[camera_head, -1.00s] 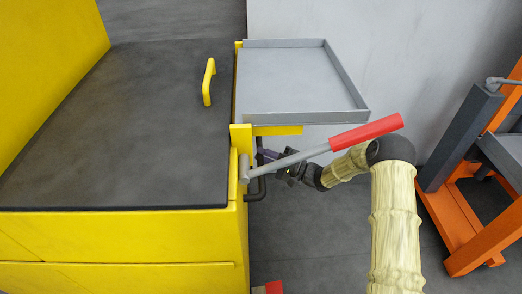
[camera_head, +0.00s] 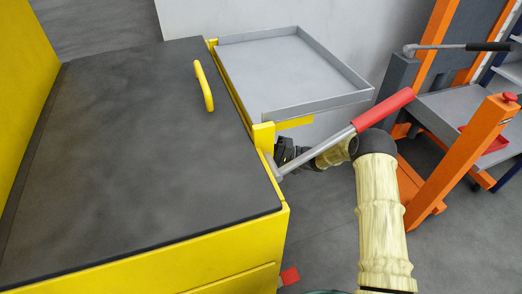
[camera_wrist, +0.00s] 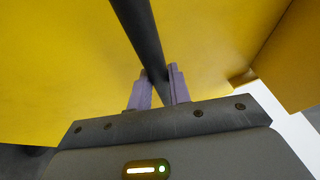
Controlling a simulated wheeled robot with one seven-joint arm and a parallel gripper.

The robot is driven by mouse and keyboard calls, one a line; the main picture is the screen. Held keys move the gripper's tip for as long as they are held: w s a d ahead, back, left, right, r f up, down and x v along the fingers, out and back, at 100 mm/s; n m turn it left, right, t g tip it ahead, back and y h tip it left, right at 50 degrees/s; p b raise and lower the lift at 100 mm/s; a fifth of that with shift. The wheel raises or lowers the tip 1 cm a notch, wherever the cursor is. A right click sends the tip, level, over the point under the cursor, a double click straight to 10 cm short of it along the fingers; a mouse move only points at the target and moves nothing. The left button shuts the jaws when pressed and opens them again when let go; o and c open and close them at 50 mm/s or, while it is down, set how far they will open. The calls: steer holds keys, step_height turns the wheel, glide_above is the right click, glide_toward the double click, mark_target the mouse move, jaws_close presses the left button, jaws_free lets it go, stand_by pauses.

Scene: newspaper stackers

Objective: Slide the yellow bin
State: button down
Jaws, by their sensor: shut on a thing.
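The yellow bin (camera_head: 240,256) has a dark grey top (camera_head: 120,150) and fills the left of the head view. In the wrist view, its yellow wall (camera_wrist: 60,70) lies close in front of my gripper (camera_wrist: 158,88). The purple fingers are shut on a black bar handle (camera_wrist: 141,35) that runs in front of this wall. In the head view, my gripper (camera_head: 284,151) is at the bin's right side, partly hidden behind a lever with a red grip (camera_head: 385,108). The handle is hidden there.
A grey tray (camera_head: 290,62) juts out from the bin's far right edge. A yellow handle (camera_head: 204,86) stands on the dark top. An orange and grey frame (camera_head: 465,155) stands at the right. Grey floor lies between the bin and this frame.

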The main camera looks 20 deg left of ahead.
steer(key=shift+w+a+r, duration=0.1)
steer(key=shift+r, duration=0.3)
steer(key=shift+w, duration=0.15)
steer(key=c, duration=1.3)
jaws_free()
steer(key=shift+d, duration=0.3)
steer(key=p+v, duration=0.2)
steer(key=v, duration=1.5)
steer(key=shift+f, duration=0.35)
steer(key=shift+d, duration=0.1)
